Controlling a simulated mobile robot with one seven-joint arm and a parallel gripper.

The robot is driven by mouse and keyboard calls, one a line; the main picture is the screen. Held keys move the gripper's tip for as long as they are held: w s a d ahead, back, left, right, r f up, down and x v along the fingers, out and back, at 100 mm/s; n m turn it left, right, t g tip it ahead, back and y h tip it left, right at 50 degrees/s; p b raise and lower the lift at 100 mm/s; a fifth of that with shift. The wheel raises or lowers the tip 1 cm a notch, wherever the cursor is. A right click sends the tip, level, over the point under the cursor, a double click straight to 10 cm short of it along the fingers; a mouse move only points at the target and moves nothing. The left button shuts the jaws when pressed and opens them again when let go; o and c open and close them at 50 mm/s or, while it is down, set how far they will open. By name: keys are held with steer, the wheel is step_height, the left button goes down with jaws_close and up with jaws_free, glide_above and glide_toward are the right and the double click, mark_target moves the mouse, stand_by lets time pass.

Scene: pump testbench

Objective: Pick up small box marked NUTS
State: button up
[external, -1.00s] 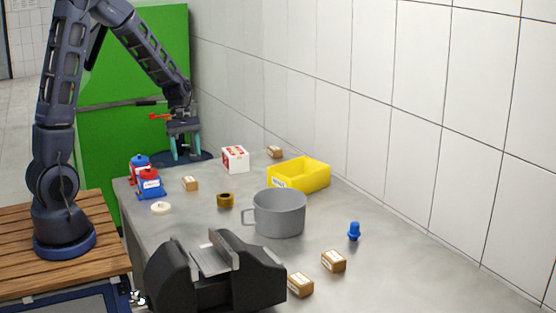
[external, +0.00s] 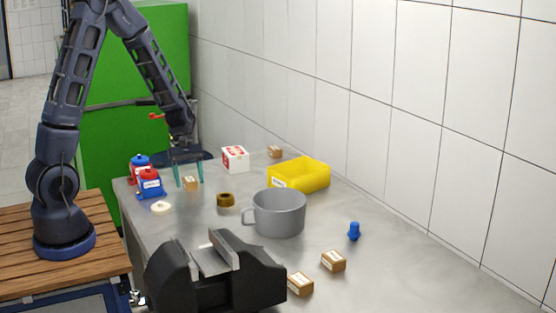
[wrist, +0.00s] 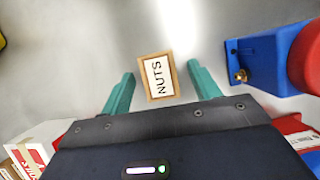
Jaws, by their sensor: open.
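The small box marked NUTS (wrist: 158,77) is brown with a white label and lies on the table just beyond the fingertips in the wrist view. In the external view the small box (external: 190,184) sits between my gripper's two teal fingers. My gripper (external: 188,184) is open and points down over the box. In the wrist view the fingers of my gripper (wrist: 158,72) stand on either side of the box, with a gap on each side. The box is slightly turned relative to the fingers.
A white and red box (external: 235,159), a yellow bin (external: 300,174) and a brass ring (external: 225,200) are to the right. A grey pot (external: 279,213) and black vise (external: 216,272) are nearer the camera. Other small brown boxes (external: 334,261) lie around.

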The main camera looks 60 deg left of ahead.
steer(key=c, duration=1.1)
steer(key=shift+r, duration=0.15)
